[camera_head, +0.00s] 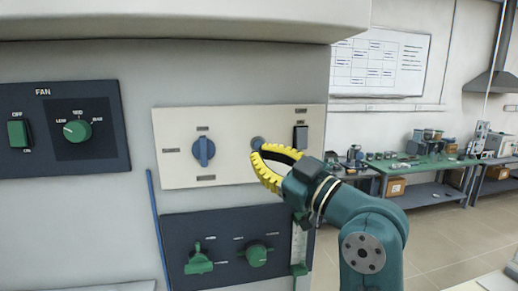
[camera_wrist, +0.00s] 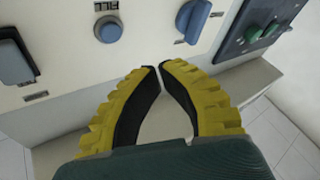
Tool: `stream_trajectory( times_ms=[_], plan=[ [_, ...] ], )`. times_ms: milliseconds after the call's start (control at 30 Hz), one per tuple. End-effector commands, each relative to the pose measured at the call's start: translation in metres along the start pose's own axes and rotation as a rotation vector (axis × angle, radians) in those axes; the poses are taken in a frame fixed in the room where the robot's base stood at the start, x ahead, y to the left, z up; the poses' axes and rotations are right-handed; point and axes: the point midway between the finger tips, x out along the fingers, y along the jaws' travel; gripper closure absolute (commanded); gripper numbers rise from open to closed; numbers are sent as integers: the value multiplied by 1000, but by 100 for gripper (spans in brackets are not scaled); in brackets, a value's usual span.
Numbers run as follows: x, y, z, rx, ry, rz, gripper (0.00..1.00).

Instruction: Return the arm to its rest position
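My gripper (camera_head: 257,157) has yellow ribbed fingers with black inner pads. In the head view its fingertips are by the cream control panel (camera_head: 228,122), overlapping the area just below a round grey button (camera_head: 257,143). In the wrist view the fingertips (camera_wrist: 158,69) come together with nothing between them, and the fingers bow apart lower down. The round button (camera_wrist: 108,30), beside a FILL label, is beyond the fingertips to the upper left, apart from them. A blue knob (camera_wrist: 192,19) is to the upper right; it also shows in the head view (camera_head: 204,151).
A dark switch (camera_head: 300,137) is on the panel's right. A lower dark panel (camera_head: 225,236) carries green knobs, and a FAN panel (camera_head: 62,128) is at left. An overhanging hood (camera_head: 180,20) is above. A green-topped bench (camera_head: 420,165) stands far right, with open floor before it.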

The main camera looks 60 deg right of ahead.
Motion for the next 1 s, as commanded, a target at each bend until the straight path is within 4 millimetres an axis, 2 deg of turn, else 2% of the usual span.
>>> stream_trajectory(
  times_ms=[467, 567, 667, 700, 767, 800, 867, 900, 1000],
  plan=[
    [0, 0, 0, 0, 1, 0, 100],
    [16, -20, -15, 13, 19, -42, 100],
    [47, -78, -27, 61, 34, -150, 100],
    [58, -109, -35, 81, 45, -203, 100],
    [70, -158, -50, 98, 64, -276, 100],
    [73, -190, -62, 101, 76, -318, 100],
    [73, -237, -81, 105, 93, -373, 100],
    [69, -267, -96, 111, 104, -405, 100],
    [47, -330, -134, 145, 125, -464, 100]
  ],
)
